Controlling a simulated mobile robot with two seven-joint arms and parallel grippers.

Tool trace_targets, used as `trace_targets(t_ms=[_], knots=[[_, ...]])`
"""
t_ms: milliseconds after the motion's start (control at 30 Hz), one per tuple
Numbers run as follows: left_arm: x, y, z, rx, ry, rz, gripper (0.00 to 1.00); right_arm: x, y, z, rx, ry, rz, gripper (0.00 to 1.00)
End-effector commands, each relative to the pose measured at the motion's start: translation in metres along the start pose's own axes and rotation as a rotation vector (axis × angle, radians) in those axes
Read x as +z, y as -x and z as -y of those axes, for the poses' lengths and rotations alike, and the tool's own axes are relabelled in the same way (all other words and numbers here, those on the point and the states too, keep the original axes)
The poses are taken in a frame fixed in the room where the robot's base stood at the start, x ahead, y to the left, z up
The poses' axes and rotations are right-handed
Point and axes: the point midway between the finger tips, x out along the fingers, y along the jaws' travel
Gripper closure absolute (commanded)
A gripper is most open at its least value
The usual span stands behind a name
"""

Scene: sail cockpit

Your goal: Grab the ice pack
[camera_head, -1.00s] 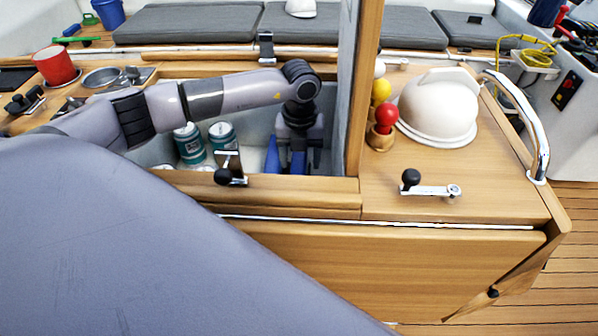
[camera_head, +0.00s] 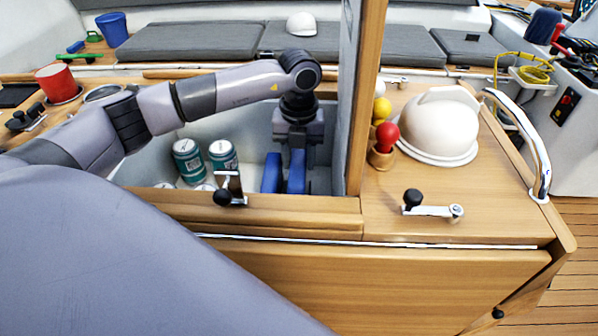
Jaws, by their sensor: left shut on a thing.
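My left gripper (camera_head: 284,186) points down inside the open white-walled locker (camera_head: 245,130), at its right end close to the wooden post. Two upright blue pieces show side by side at its lower end. I cannot tell clearly which blue parts are fingers and which could be the ice pack. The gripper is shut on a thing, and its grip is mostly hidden. Two teal-and-white cans (camera_head: 188,160) stand to its left in the locker. My right gripper is not in view.
The wooden post (camera_head: 366,100) rises right beside the gripper. A latch (camera_head: 229,190) sits on the locker's front edge. Cushioned seats lie behind.

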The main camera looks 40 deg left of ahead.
Motion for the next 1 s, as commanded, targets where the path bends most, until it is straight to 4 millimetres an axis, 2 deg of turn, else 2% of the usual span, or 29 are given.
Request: trace_targets(t_ms=[33, 267, 500, 600, 800, 1000], knots=[[0.002, 0.015, 0.001, -0.006, 0.001, 0.006, 1.0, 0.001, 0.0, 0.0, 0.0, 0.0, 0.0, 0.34], [0.001, 0.077, 0.002, -0.01, -0.001, 0.009, 1.0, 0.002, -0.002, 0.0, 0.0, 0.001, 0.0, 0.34], [0.001, 0.156, 0.002, -0.011, 0.0, 0.009, 1.0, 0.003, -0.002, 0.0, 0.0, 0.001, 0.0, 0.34], [0.001, 0.181, 0.0, -0.006, 0.0, 0.008, 1.0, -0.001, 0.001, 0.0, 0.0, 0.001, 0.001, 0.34], [0.0, 0.207, 0.0, -0.006, 0.0, 0.006, 1.0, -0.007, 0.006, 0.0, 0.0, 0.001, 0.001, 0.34], [0.0, 0.218, 0.0, -0.006, -0.001, 0.005, 1.0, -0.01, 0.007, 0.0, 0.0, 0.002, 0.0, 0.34]])
